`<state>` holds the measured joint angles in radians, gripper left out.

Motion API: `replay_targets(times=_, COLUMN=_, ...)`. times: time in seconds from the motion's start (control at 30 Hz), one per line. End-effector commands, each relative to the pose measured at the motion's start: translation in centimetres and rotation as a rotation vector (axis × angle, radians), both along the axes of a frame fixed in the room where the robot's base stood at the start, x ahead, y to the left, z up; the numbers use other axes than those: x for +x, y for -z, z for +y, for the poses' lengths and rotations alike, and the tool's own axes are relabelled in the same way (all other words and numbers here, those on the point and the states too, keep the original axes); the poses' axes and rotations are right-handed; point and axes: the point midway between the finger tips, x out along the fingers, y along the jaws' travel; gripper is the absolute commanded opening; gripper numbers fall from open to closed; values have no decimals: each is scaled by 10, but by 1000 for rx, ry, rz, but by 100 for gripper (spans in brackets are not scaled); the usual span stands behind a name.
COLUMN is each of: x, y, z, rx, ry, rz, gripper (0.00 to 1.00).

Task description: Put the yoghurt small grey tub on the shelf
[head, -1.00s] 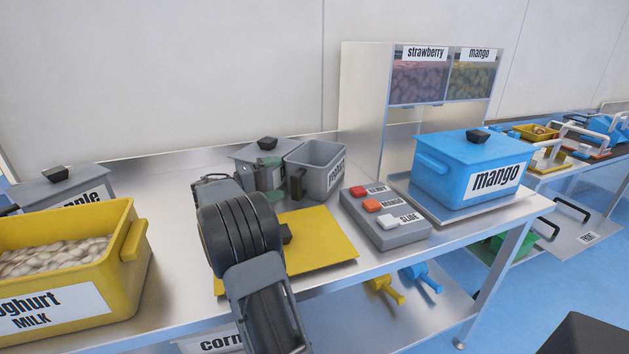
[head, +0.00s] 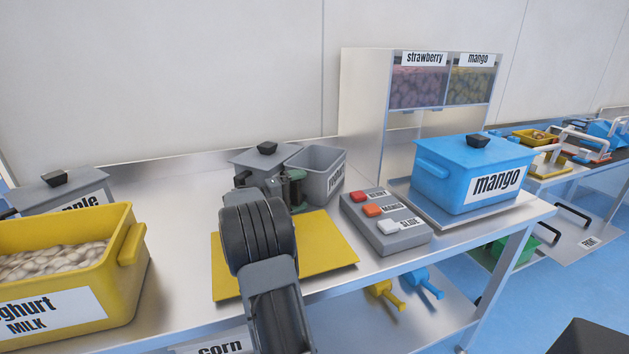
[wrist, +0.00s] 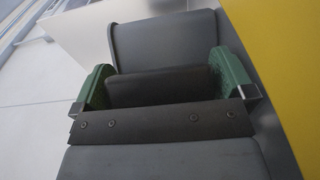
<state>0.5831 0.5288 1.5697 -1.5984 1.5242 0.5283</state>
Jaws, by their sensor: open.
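A small open grey tub (head: 318,176) stands on the metal table behind the yellow board. Its label shows only in part, so I cannot read it fully. My gripper (head: 284,186) is at the tub's left front side and hides part of it. In the wrist view my gripper (wrist: 162,84) is open, its green pads wide apart. A dark grey handle-like block (wrist: 160,88) lies between the pads, in front of a grey wall (wrist: 165,42). The pads do not visibly press on it. A metal lower shelf (head: 400,328) shows under the table.
A lidded grey tub (head: 262,156) stands close behind my gripper. The yellow yoghurt crate (head: 118,285) is at left.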

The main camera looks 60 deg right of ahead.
Motion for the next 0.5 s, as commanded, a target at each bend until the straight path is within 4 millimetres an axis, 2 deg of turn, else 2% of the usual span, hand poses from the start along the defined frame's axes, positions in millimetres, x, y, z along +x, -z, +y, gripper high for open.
replay_targets(times=0.27, x=-1, y=0, z=-2, rx=0, ry=0, rz=0, gripper=100)
replay_targets(times=0.5, x=-1, y=0, z=-2, rx=0, ry=0, rz=0, gripper=78)
